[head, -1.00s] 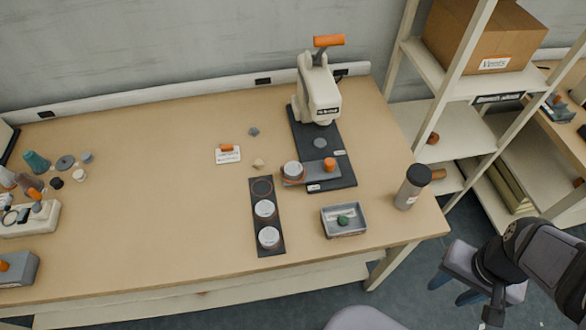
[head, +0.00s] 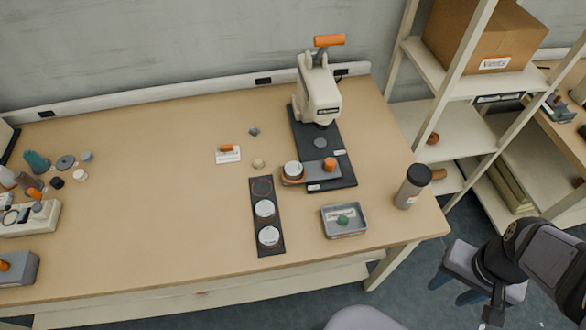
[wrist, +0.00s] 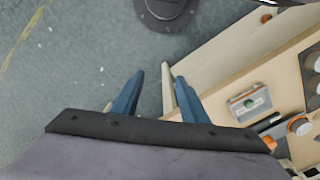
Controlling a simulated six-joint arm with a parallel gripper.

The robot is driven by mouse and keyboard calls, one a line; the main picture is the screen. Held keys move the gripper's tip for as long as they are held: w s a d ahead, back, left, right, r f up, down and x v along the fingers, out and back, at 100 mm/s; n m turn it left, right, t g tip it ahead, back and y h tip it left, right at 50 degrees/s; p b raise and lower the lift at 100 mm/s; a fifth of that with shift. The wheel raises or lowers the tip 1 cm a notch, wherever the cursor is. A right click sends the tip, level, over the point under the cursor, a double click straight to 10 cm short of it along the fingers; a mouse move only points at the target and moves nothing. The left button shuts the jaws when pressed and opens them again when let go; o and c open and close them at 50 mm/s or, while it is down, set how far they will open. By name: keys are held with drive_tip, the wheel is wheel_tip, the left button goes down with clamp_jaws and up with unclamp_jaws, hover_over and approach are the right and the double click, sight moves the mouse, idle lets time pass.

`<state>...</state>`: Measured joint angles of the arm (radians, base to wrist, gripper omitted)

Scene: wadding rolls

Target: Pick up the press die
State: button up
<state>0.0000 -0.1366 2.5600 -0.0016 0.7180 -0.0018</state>
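My gripper (head: 452,290) is off the table's front right corner, over the floor. Its two blue fingers stand apart and empty, also in the wrist view (wrist: 160,78). The cream hand press (head: 318,95) with an orange handle stands at the back right on a black base plate (head: 340,176). A grey slide (head: 313,172) with an orange knob (head: 329,164) lies across the plate and bears a white-topped round tin (head: 293,170). A small grey piece (head: 254,132) and a small beige piece (head: 258,163) lie left of the press. I cannot tell which piece is the press die.
A black strip (head: 262,218) holds two more white-topped tins. A grey tray (head: 344,233) with a green piece (head: 343,220) and a dark-capped bottle (head: 412,186) stand near the right edge. Shelving (head: 455,130) stands right of the table.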

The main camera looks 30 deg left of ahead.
sight(293, 169)
drive_tip(key=o, duration=0.5)
drive_tip(key=shift+o, duration=0.2)
